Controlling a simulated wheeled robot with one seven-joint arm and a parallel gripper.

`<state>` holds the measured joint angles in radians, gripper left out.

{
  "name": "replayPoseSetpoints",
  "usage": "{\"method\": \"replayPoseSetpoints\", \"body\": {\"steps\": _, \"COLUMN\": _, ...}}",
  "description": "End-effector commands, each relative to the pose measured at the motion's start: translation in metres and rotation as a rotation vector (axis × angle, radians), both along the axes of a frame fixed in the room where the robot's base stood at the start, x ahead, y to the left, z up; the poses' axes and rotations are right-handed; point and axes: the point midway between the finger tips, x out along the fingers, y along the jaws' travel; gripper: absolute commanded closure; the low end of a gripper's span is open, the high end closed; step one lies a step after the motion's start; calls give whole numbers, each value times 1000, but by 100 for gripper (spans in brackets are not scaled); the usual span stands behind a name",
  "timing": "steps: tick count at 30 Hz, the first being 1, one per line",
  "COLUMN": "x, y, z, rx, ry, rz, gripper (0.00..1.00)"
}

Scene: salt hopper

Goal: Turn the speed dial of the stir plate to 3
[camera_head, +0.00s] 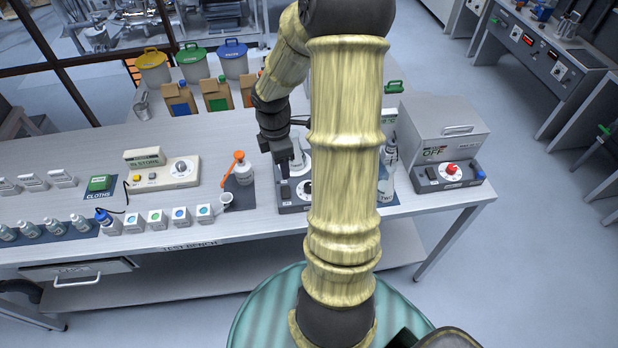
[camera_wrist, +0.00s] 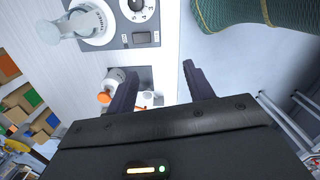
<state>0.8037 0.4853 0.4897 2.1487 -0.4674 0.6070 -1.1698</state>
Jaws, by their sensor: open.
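The stir plate (camera_head: 290,208) stands on the bench, partly hidden behind my arm. In the wrist view its grey front panel (camera_wrist: 168,18) shows at the top, with the speed dial (camera_wrist: 137,5) cut off by the picture edge. Some scale numbers show, but I cannot tell the setting. A dark rocker switch (camera_wrist: 141,38) is beside the dial. A clear glass vessel (camera_wrist: 68,24) stands on the round white top. My gripper (camera_wrist: 160,70) is open and empty, its fingers apart from the dial. In the head view my gripper (camera_head: 288,172) hangs above the plate.
A white bottle (camera_head: 244,172) with an orange-headed tool and a small cup (camera_head: 227,199) stand left of the plate. A grey box (camera_head: 435,130) with a red knob stands at the right.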

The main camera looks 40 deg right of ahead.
Motion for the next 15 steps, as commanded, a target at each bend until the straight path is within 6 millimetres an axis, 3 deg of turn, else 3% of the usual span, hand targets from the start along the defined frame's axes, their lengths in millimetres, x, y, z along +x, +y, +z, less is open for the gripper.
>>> {"method": "replayPoseSetpoints", "body": {"steps": 3, "x": 2, "y": -40, "z": 1, "rx": 24, "ry": 8, "rz": 165, "gripper": 48}}
{"method": "replayPoseSetpoints", "body": {"steps": 7, "x": 3, "y": -74, "z": 0, "rx": 38, "ry": 2, "rz": 317, "gripper": 48}}
{"method": "replayPoseSetpoints", "body": {"steps": 10, "x": 2, "y": -89, "z": -1, "rx": 40, "ry": -2, "rz": 384, "gripper": 48}}
{"method": "replayPoseSetpoints", "body": {"steps": 15, "x": 2, "y": -94, "z": -2, "rx": 39, "ry": -5, "rz": 415, "gripper": 48}}
